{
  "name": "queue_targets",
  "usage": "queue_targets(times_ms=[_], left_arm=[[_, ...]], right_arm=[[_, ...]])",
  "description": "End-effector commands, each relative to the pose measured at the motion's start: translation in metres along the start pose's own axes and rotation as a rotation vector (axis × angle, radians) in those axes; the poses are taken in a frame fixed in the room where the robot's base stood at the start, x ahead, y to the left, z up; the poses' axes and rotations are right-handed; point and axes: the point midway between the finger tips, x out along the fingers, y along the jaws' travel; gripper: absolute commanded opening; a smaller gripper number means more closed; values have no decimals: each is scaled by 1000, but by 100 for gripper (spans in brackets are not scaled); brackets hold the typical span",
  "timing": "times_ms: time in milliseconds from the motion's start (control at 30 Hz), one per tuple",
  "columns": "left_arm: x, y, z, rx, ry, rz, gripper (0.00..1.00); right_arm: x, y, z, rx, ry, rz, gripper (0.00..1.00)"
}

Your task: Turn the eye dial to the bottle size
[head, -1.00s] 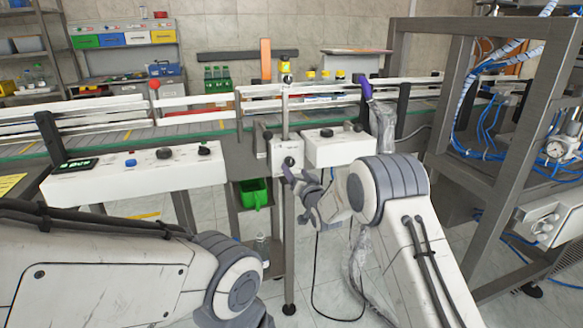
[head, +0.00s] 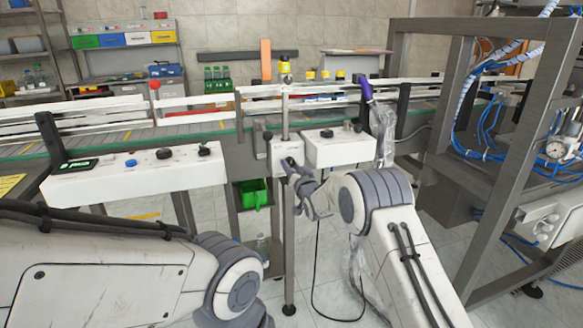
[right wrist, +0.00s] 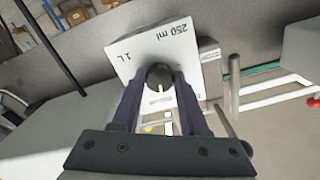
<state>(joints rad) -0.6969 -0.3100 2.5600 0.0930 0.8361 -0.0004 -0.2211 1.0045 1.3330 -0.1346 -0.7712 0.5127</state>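The eye dial is a dark round knob (right wrist: 160,76) on a white box (right wrist: 188,58) marked "250 ml" and "1 L" in the right wrist view. In the head view the box (head: 279,150) sits on the upright post at the conveyor's front. My right gripper (right wrist: 160,88) has its purple fingers on either side of the knob, slightly parted around it. Firm contact is not clear. In the head view the right gripper (head: 289,172) covers most of the dial.
A white control panel (head: 135,181) with knobs stands left of the post, another white box (head: 338,150) right of it. Yellow-capped items (head: 325,75) show behind the conveyor rails (head: 200,103). A green bin (head: 253,194) hangs below. A metal frame (head: 497,160) stands at right.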

Motion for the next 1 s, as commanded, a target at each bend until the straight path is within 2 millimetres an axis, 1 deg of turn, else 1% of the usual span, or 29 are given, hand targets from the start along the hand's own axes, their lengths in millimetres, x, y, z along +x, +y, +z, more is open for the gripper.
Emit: queue_targets(times_ms=[267, 467, 1000], left_arm=[[4, 0, 0, 0, 0, 0, 50], [14, -1, 1, 0, 0, 0, 50], [56, -4, 3, 0, 0, 0, 50]], right_arm=[[0, 1, 0, -32, 1, 1, 0], [0, 2, 1, -132, 2, 1, 0], [0, 4, 2, -622, 1, 2, 0]])
